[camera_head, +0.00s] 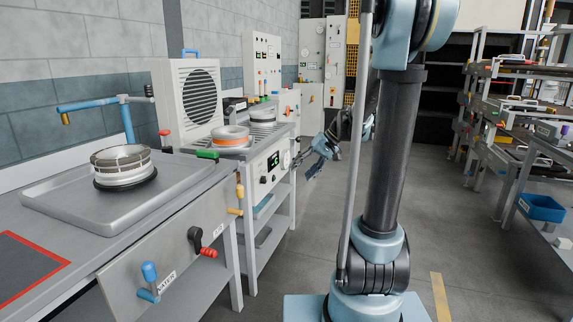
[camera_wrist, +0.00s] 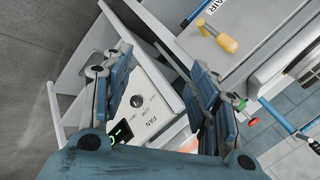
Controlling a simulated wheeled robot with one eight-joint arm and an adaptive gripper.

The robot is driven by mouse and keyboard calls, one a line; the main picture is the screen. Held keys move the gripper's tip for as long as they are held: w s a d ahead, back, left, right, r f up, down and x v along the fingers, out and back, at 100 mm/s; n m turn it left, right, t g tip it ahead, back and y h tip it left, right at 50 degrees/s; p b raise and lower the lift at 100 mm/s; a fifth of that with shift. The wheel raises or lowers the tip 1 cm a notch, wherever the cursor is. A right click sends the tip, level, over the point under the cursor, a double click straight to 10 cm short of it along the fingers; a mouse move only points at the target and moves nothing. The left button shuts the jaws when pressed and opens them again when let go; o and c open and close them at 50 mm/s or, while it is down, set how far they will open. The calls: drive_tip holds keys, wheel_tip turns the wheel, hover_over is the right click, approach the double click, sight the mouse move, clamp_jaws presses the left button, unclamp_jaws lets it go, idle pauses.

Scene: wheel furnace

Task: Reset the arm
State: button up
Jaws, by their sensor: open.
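My arm stands upright at the right of centre in the head view. My gripper (camera_head: 318,153) hangs off it in front of the fan cabinet (camera_head: 268,166), pointing down and to the left. In the wrist view my gripper (camera_wrist: 156,65) has its two blue-padded fingers well apart. Nothing is between them, and the fan panel (camera_wrist: 145,102) with its knob and green display shows behind. A metal wheel (camera_head: 122,168) lies in the grey tray (camera_head: 60,207) at the left. A white wheel with an orange band (camera_head: 232,137) sits on the fan cabinet's top.
A yellow handle (camera_wrist: 226,41) beside an AIR label is near my gripper. A blue tap (camera_head: 127,118) stands behind the tray. Racks (camera_head: 500,112) stand at right; the floor between is clear.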

drive_tip(key=s+d+f+h, duration=0.2)
drive_tip(key=s+d+f, duration=0.1)
drive_tip(key=s, duration=0.6)
drive_tip(key=s+d+f+m+h, duration=0.1)
drive_tip(key=s+d+f+h, duration=0.2)
drive_tip(key=s, duration=0.6)
drive_tip(key=s+d+f+m+t+h, duration=0.1)
drive_tip(key=s+d+f+h, duration=0.1)
drive_tip(key=s+d, duration=0.4)
drive_tip(key=s+f, duration=0.1)
drive_tip(key=s, duration=0.2)
drive_tip(key=shift+s+d+f+h, duration=0.3)
drive_tip(key=shift+s, duration=0.05)
